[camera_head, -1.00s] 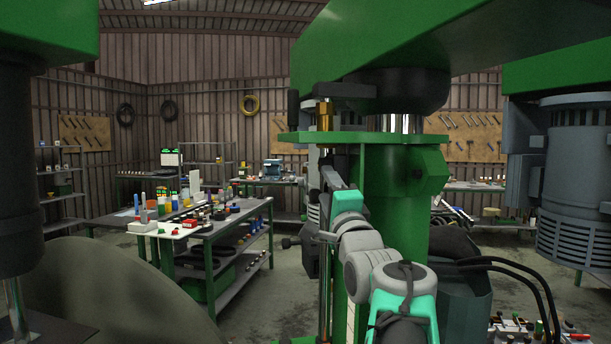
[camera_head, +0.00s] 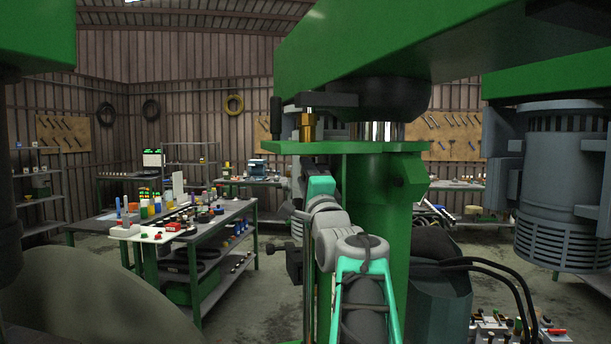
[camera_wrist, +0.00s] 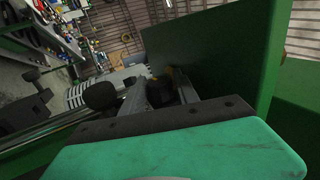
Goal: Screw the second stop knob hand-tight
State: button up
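The green machine column (camera_head: 372,215) carries a flange plate (camera_head: 350,148) with a brass fitting (camera_head: 308,126) on it. In the head view my gripper (camera_head: 312,162) is just below the left part of this plate, its fingers mostly hidden. In the wrist view the two fingers of my gripper (camera_wrist: 160,82) stand apart. A dark rounded knob-like part (camera_wrist: 160,94) shows between them; contact is not clear. A second black round knob (camera_wrist: 100,95) is left of the left finger. I cannot tell which is the second stop knob.
The green upper housing (camera_head: 420,45) hangs over the arm. A thin vertical rod (camera_head: 306,290) runs left of the column. Black hoses (camera_head: 500,275) are at the right. A bench with bottles and parts (camera_head: 215,225) stands back left, with open floor before it.

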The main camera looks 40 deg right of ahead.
grip_shut()
jog(key=shift+f, duration=0.1)
jog(key=shift+f+b, duration=0.25)
jog(key=shift+b, duration=0.7)
jog(key=b, duration=0.1)
jog(key=t+b, duration=0.1)
jog(key=b, duration=0.1)
jog(key=shift+f+t+h, duration=0.2)
jog(key=shift+t+h, duration=0.1)
jog(key=shift+h, duration=0.1)
jog(key=shift+r+b, duration=0.1)
jog(key=shift+b, duration=0.75)
jog(key=shift+r+t+h+b, duration=0.3)
jog(key=shift+r+t+b, duration=0.05)
jog(key=shift+t, duration=0.15)
jog(key=shift+r, duration=0.15)
